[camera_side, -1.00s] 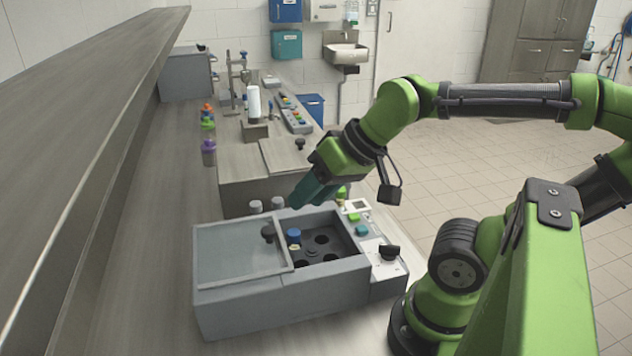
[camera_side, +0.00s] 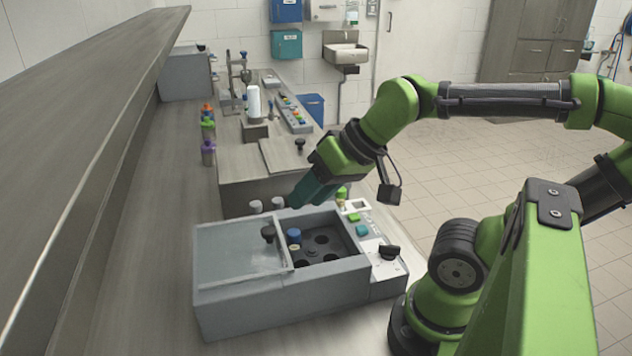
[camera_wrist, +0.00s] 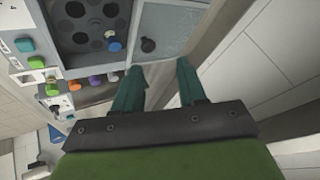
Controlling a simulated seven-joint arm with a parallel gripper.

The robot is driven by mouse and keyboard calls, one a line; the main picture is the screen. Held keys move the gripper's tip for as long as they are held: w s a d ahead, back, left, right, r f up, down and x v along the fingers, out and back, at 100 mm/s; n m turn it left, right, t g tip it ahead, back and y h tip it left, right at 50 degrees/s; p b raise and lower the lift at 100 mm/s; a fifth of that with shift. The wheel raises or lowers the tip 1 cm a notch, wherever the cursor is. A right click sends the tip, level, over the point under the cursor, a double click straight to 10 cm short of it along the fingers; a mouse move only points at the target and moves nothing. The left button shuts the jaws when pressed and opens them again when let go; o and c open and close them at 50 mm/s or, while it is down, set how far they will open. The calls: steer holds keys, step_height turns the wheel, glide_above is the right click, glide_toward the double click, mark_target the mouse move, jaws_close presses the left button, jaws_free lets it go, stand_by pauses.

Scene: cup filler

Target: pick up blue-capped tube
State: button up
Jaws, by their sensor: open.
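The blue-capped tube (camera_side: 294,236) stands in a hole of the dark rotor inside the grey machine's opening, beside the sliding lid's edge. Only its blue cap and a short pale part below show. Its blue cap also shows in the wrist view (camera_wrist: 115,44), left of my fingertips. My gripper (camera_side: 308,193) has teal fingers and is above the far edge of the machine, behind and above the tube and apart from it. In the wrist view my gripper (camera_wrist: 160,67) is open, with nothing between its fingers.
The machine's grey lid (camera_side: 238,248) covers its left part and carries a black knob (camera_side: 267,233). A panel with green and teal buttons (camera_side: 362,230) and a black dial (camera_side: 389,252) is at its right. Several coloured caps (camera_wrist: 95,81) show near my fingers. Capped bottles (camera_side: 208,152) stand behind.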

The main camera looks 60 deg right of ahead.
steer(key=shift+o, duration=0.2)
steer(key=n+g+h, duration=0.2)
steer(key=n+g, duration=0.5)
steer(key=n, duration=0.3)
glide_above(292, 231)
step_height(292, 231, down, 16)
steer(key=shift+s+r, duration=0.1)
steer(key=shift+r, duration=0.15)
jaws_close()
